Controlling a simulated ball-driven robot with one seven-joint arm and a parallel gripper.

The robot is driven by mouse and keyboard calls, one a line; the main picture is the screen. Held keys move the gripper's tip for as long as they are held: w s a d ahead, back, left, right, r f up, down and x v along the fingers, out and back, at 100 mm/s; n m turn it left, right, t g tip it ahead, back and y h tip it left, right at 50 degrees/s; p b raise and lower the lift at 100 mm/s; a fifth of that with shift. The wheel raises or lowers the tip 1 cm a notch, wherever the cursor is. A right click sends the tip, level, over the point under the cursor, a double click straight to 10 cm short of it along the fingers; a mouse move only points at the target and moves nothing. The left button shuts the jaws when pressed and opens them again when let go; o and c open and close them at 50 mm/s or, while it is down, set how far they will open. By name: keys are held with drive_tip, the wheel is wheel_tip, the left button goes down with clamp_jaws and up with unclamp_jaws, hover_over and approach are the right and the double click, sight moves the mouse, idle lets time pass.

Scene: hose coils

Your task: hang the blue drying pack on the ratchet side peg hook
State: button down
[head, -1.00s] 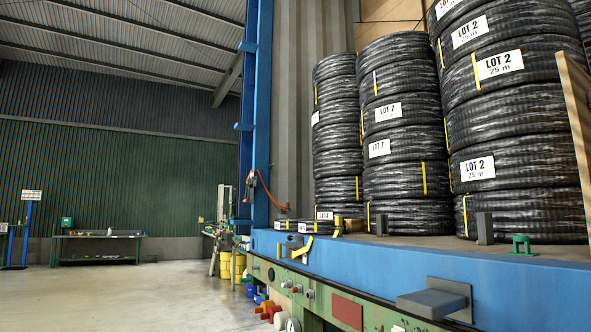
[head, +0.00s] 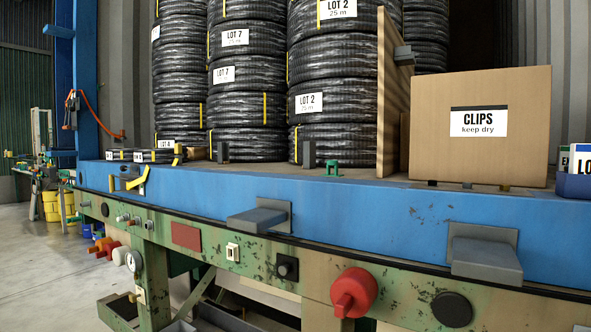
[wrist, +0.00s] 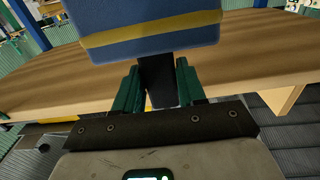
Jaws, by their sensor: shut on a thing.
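The blue drying pack (wrist: 145,27), with a yellow band across it, shows at the top of the wrist view, cut off by the frame edge. My gripper (wrist: 157,88) has green fingers on either side of a dark tab (wrist: 160,78) below the pack and is shut on it. Neither shows in the head view. In the head view a dark ratchet with an orange strap (head: 91,114) hangs by the blue post at the left.
A wooden board (wrist: 250,55) lies behind the pack.

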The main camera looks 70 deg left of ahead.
drive_tip(key=shift+s+a+r, duration=0.1)
drive_tip(key=shift+a, duration=0.05)
drive_tip(key=shift+p+v, duration=1.4)
drive_tip(key=shift+v, duration=0.6)
drive_tip(key=p+v, duration=0.4)
drive_tip(key=v, duration=0.2)
drive_tip(key=shift+r, duration=0.2)
drive_tip(key=shift+a, duration=0.1)
